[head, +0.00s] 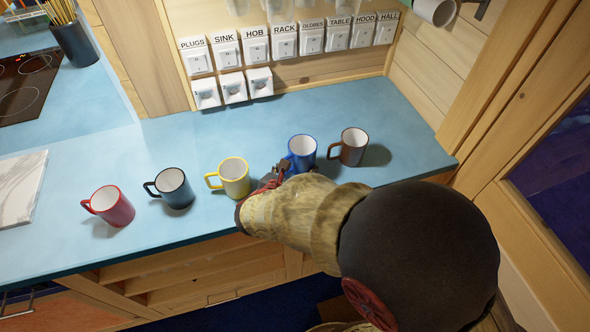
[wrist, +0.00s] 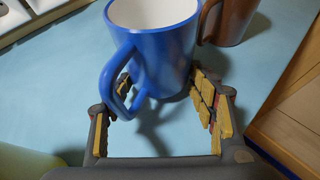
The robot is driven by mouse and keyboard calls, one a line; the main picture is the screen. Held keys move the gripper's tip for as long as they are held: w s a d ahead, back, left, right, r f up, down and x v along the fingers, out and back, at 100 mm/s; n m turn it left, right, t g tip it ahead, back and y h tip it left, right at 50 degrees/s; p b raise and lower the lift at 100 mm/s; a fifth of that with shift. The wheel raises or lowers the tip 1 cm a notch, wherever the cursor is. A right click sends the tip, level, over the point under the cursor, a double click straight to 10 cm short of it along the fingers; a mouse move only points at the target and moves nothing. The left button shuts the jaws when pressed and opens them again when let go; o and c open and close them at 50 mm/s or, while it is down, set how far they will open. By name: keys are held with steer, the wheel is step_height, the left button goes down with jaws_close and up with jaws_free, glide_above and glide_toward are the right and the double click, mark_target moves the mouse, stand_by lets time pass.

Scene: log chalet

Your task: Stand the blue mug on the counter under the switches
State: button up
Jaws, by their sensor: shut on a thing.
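The blue mug (head: 303,155) is upright at the right part of the blue counter (head: 330,103), in front of the wall switches (head: 283,47). It fills the top middle of the wrist view (wrist: 165,50), with its handle towards me and to the left. My gripper (wrist: 165,90) is shut on it, one finger by the handle side and the other at the right of the body. In the head view my gripper (head: 277,176) is partly hidden by my arm. I cannot tell whether the mug's base touches the counter.
A brown mug (head: 351,148) stands close to the right of the blue one. Yellow (head: 234,179), dark (head: 173,189) and red (head: 110,207) mugs stand to the left. Clear counter lies between the mugs and the switches. A wooden side wall (head: 425,75) closes the right.

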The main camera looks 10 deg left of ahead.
steer(key=shift+f, duration=0.15)
steer(key=o, duration=1.5)
steer(key=shift+d+f, duration=0.1)
steer(key=shift+f, duration=0.05)
steer(key=shift+o, duration=0.4)
steer(key=shift+r+p, duration=0.4)
steer(key=shift+r, duration=0.15)
steer(key=p+v, duration=0.4)
steer(key=v, duration=0.8)
steer(key=shift+r, duration=0.2)
